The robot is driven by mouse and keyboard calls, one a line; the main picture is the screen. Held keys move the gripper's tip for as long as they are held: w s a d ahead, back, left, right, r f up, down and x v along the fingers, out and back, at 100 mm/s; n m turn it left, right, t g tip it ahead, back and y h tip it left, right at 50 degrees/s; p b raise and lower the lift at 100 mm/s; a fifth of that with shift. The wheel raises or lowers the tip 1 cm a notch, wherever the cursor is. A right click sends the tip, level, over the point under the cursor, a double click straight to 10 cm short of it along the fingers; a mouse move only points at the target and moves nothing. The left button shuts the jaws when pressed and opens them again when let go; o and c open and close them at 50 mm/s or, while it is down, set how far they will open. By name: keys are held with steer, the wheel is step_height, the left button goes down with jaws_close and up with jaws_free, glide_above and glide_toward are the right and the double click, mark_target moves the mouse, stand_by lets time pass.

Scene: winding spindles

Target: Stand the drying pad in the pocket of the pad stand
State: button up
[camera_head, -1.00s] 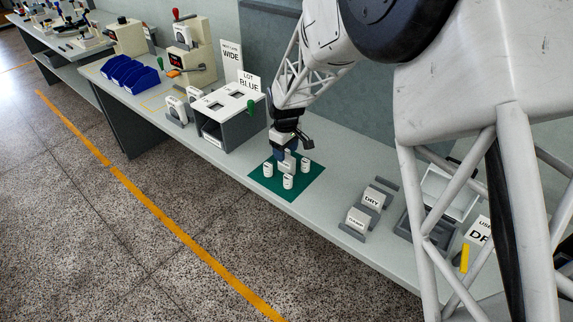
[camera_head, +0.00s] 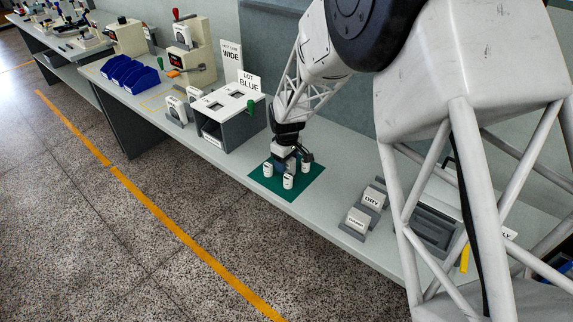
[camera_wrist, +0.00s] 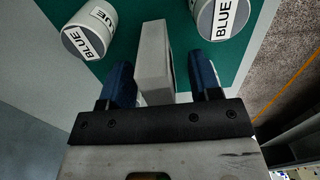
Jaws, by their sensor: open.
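My gripper (camera_head: 288,160) is low over the green mat (camera_head: 312,186), among white spools. In the wrist view its two blue fingers (camera_wrist: 161,75) are apart, with a pale grey upright slab (camera_wrist: 153,52) between them. A gap shows on each side of the slab; I cannot tell whether it is the drying pad. A grey stand (camera_head: 350,232) to the right of the mat holds upright white blocks labelled "DRY" (camera_head: 373,196) and, nearer the front edge, "DAMP" (camera_head: 358,220). I cannot make out an empty pocket there.
White spools labelled "BLUE" stand close to the fingers, one at left (camera_wrist: 88,30) and one at right (camera_wrist: 220,18). A grey box with a white top (camera_head: 226,105) stands left of the mat. A dark grey tray (camera_head: 436,228), partly behind my arm, lies right of the stand.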

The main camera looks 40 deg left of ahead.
stand_by(0.5)
jaws_close()
steer(key=shift+r, duration=0.1)
steer(key=shift+r, duration=4.9)
